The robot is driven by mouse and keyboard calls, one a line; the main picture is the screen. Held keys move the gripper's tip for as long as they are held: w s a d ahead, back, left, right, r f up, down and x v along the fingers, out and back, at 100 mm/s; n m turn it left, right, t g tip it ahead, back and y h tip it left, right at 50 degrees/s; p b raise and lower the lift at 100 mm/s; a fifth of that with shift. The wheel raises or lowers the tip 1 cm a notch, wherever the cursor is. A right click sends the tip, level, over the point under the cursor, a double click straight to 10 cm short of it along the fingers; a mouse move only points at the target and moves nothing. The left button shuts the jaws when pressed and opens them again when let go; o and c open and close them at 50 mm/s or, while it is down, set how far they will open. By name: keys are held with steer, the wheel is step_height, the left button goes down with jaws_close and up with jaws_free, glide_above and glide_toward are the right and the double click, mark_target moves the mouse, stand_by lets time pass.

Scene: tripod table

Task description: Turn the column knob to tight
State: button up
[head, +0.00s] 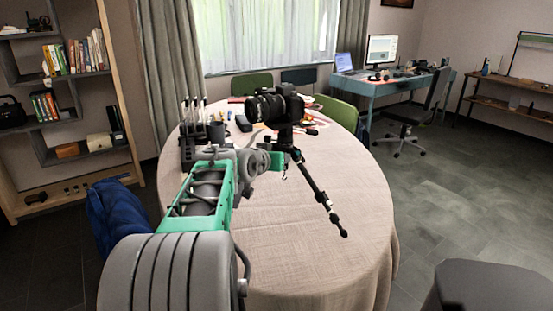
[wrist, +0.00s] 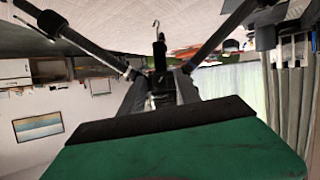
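A black tripod (head: 314,188) stands on the round table and carries a black camera (head: 270,106). One leg reaches toward the front right of the tabletop. My gripper (head: 272,160) is at the tripod's upper part, just below the camera, and covers much of the column. I cannot make out its fingertips or whether they touch anything. In the wrist view, the picture is upside down; the tripod's spread legs (wrist: 80,38) and its column end with a small hook (wrist: 156,32) show beyond a green and black part of mine. The column knob cannot be made out clearly.
The round table (head: 330,255) has a pale cloth, bare at the front. A dark holder with upright pieces (head: 190,135) stands at the left, close to my arm. Small items lie behind the tripod. Green chairs (head: 252,84) stand behind, and a blue bag (head: 115,215) is at the left.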

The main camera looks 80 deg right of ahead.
steer(key=v, duration=0.7)
steer(key=shift+a, duration=0.4)
steer(key=shift+r, duration=0.1)
